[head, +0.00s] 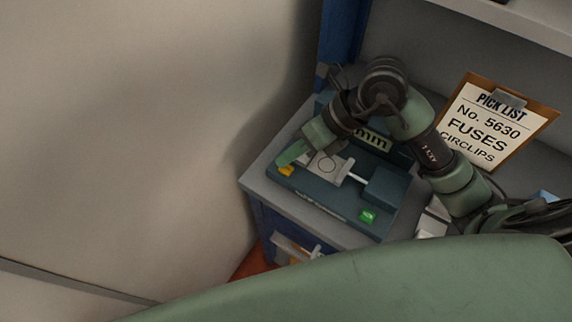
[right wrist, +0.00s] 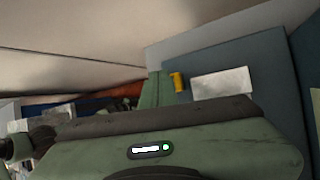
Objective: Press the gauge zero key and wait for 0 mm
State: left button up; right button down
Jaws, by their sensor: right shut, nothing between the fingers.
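The gauge (head: 322,197) is a dark teal device on the bench, with a display (head: 372,140) on which only "mm" shows; the digits are hidden behind my right arm. A yellow key (head: 286,171) sits at its left end and a green lit key (head: 368,216) at its front right. I cannot read which is the zero key. My right gripper (head: 287,156) is shut and empty, its tip just above or beside the yellow key; contact cannot be told. The right wrist view shows the fingertip (right wrist: 158,88) next to the yellow key (right wrist: 178,81). My left gripper is out of view.
A pick list clipboard (head: 497,123) leans at the back right, reading No. 5630, fuses, circlips. The gauge carries a pale plate (head: 325,166) and a rod (head: 357,178). A drawer (head: 290,250) is below the bench. A plain wall stands to the left.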

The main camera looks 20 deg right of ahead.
jog(key=shift+f, duration=0.1)
dwell(0.3)
jog(key=shift+f+b, duration=0.3)
jog(key=shift+b, duration=0.2)
